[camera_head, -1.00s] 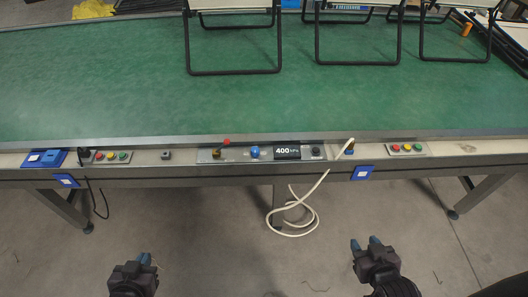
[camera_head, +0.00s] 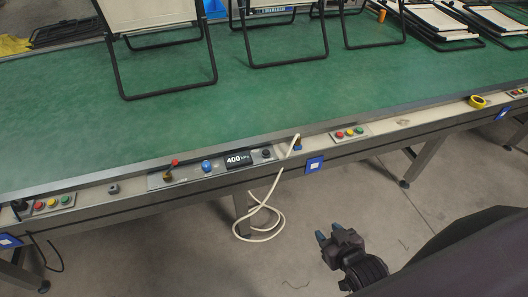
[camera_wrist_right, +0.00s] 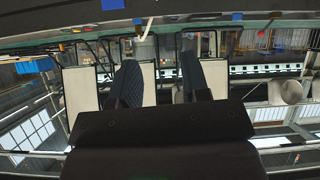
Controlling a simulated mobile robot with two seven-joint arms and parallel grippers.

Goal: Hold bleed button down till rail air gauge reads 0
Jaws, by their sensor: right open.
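The rail air gauge (camera_head: 238,160) is a dark display on the conveyor's front rail and reads 400 kPa. A round black button (camera_head: 266,153) sits just right of it on the same metal plate; I cannot tell for sure that it is the bleed button. A blue knob (camera_head: 207,166) and a red-handled brass valve (camera_head: 172,166) are left of the gauge. My right gripper (camera_head: 328,234) is open and empty, in front of and below the rail, apart from the controls. Its two fingers also show in the right wrist view (camera_wrist_right: 159,64). My left gripper is out of view.
A pale hose (camera_head: 264,205) hangs from the rail right of the gauge and coils near the floor. Button boxes (camera_head: 347,133) and a yellow tape roll (camera_head: 477,101) sit along the rail. Folding lounger frames (camera_head: 285,45) stand on the green belt (camera_head: 215,110). Floor before the rail is open.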

